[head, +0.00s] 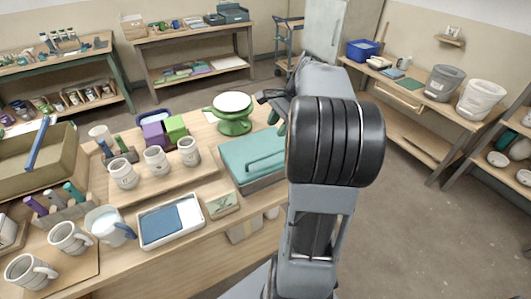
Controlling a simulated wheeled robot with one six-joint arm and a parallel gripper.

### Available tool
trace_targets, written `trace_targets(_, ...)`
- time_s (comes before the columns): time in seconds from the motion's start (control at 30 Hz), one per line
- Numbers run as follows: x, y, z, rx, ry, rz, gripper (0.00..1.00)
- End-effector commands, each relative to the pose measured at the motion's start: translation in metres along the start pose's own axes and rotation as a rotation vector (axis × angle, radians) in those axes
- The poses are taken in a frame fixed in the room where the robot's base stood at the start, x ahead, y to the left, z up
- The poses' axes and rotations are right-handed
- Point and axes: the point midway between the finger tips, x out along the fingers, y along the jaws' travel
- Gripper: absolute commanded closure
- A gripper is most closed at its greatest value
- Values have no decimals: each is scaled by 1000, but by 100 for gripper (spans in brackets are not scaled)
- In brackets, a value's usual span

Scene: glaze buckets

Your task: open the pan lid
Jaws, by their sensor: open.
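The pan (246,181) is a grey box on the wooden table, left of my arm. Its flat teal lid (240,148) lies on top, closed as far as I can see, with a teal bar handle (264,162) along its near right part. My arm hides the pan's right end. My gripper (272,104) is open, above and beyond the pan's far right corner, apart from the handle. My arm hides most of the gripper, and nothing shows between its jaws.
A green turntable (233,122) with a white top stands behind the pan. A small stamped tile (222,205) and a white tray (168,238) lie in front and left. Several mugs stand on a wooden board (172,180). The floor to the right is clear.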

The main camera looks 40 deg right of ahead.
Motion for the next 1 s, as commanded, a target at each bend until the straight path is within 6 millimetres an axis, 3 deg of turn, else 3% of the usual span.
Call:
trace_targets(0.03, -2, 0, -10, 46, -12, -8, 60)
trace_targets(0.17, 4, 0, -19, 99, -30, -17, 60)
trace_targets(0.7, 100, -1, -16, 99, -30, -17, 60)
trace_targets(1.0, 127, -2, -15, 98, -28, -17, 60)
